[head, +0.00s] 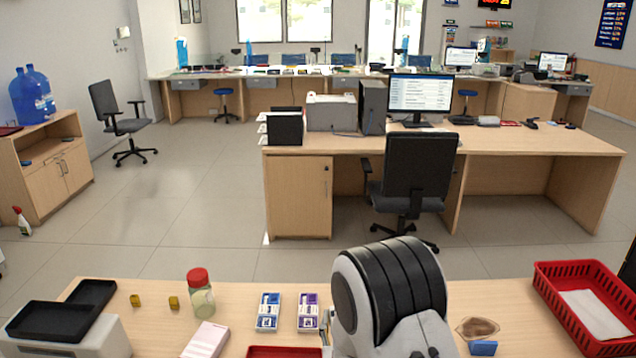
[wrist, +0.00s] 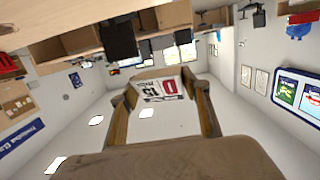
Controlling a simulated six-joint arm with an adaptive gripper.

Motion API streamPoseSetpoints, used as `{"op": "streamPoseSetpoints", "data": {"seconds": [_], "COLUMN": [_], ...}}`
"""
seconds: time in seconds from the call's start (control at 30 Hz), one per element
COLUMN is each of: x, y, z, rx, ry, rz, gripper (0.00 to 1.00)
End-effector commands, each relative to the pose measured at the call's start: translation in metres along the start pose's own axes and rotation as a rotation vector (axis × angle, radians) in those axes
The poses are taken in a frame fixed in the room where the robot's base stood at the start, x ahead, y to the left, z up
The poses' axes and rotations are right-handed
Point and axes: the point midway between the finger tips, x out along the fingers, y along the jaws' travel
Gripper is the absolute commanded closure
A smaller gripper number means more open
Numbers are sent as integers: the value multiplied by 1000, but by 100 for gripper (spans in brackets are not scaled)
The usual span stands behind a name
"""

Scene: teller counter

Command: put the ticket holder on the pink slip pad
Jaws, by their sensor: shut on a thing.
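My gripper (wrist: 161,92) shows in the wrist view, its two fingers shut on the sides of a white block with red and black print (wrist: 154,89), which I take to be the ticket holder. Its underside and any contents are hidden. The wrist view is tilted and shows the room behind it, with no counter top close under the held thing. The pink slip pad (head: 206,340) lies on the near counter in the head view, left of centre, its top bare.
On the near counter (head: 235,295) stand a red-capped jar (head: 200,293) behind the pad, blue (head: 268,311) and purple (head: 308,311) boxes to its right, and a red tray (head: 284,352) in front. Black trays (head: 50,320) are left, a red basket (head: 590,305) right.

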Motion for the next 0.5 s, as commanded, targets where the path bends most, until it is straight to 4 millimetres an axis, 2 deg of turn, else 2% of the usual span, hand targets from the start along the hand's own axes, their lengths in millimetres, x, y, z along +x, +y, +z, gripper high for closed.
{"op": "streamPoseSetpoints", "data": {"seconds": [0.27,0.5], "x": [-1,-5], "y": [16,49], "z": [-33,-66], "rx": [-14,-17], "ry": [4,4], "rz": [-96,-115], "gripper": [79,79]}}
